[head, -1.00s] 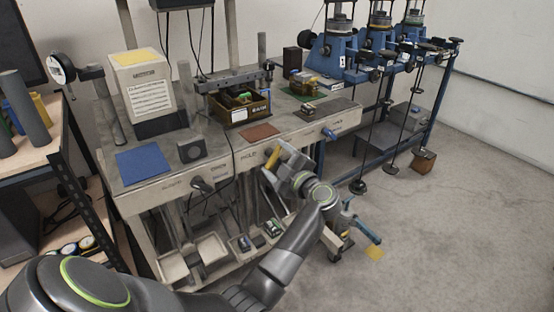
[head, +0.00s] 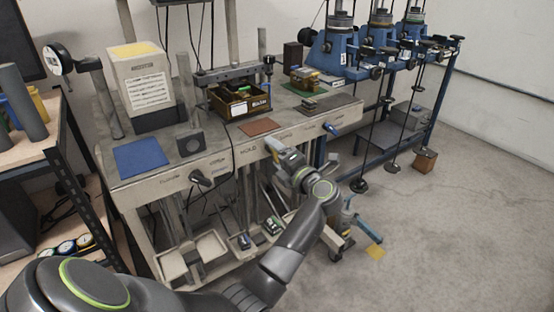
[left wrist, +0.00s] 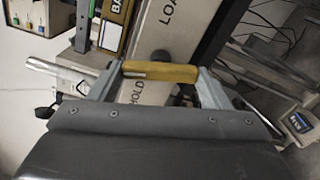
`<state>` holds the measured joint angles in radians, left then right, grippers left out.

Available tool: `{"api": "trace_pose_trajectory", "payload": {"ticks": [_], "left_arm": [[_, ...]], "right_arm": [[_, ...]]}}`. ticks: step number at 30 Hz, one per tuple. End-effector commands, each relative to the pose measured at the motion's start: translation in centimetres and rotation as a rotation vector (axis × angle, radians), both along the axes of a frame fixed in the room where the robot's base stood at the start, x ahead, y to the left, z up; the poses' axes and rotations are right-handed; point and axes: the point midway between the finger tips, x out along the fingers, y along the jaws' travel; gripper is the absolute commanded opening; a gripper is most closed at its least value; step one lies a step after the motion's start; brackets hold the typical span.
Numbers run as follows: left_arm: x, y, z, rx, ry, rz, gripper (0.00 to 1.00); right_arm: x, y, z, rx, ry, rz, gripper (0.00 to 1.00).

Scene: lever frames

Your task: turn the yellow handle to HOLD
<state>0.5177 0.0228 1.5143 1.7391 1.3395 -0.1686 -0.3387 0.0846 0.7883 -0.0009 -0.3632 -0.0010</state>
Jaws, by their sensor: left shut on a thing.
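The yellow handle (head: 272,143) is on the front panel of the bench, between a black handle on the left and a blue one on the right. In the left wrist view the yellow handle (left wrist: 160,71) lies across between my two fingers, with a dark hub just behind it. My left gripper (head: 279,150) is shut on it; the fingers also show in the wrist view (left wrist: 162,75). The HOLD label (head: 247,151) is on the panel left of the handle. In the wrist view, HOLD (left wrist: 133,90) is partly covered by my gripper, and a cut-off label beginning LOA (left wrist: 170,14) lies beyond.
The black handle (head: 201,179) and the blue handle (head: 331,129) stick out from the same panel. A wooden box (head: 240,102) and a blue mat (head: 142,158) are on the bench top. Blue machines (head: 338,50) stand at the back right. Open floor lies to the right.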

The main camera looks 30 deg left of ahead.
Motion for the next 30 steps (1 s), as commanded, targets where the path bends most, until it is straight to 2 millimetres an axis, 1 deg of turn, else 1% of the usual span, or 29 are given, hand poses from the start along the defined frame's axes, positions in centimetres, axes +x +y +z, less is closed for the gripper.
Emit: {"api": "trace_pose_trajectory", "payload": {"ticks": [1, 6, 14, 17, 21, 30], "left_arm": [[0.0, 0.0, -0.4, -0.018, -0.04, 0.001, 0.48], [0.0, 0.0, -0.5, -0.076, -0.182, 0.0, 0.48], [0.0, 0.0, -0.4, -0.146, -0.349, 0.0, 0.48], [0.0, 0.0, -0.4, -0.164, -0.393, 0.001, 0.48], [0.1, 0.0, -0.4, -0.183, -0.436, 0.001, 0.48], [0.1, 0.0, -0.3, -0.199, -0.473, 0.001, 0.48]], "right_arm": [[0.4, -0.1, -0.5, -0.002, -0.004, 0.001, 0.0], [1.1, -0.4, -1.0, -0.005, -0.007, 0.001, 0.0], [1.1, -0.4, -1.6, -0.007, 0.006, -0.002, 0.0], [2.2, 0.3, -1.0, 0.004, -0.001, -0.012, 0.0], [3.0, 0.5, -0.5, 0.01, -0.002, -0.018, 0.0], [3.7, 0.7, 0.0, 0.014, -0.002, -0.023, 0.0]]}}
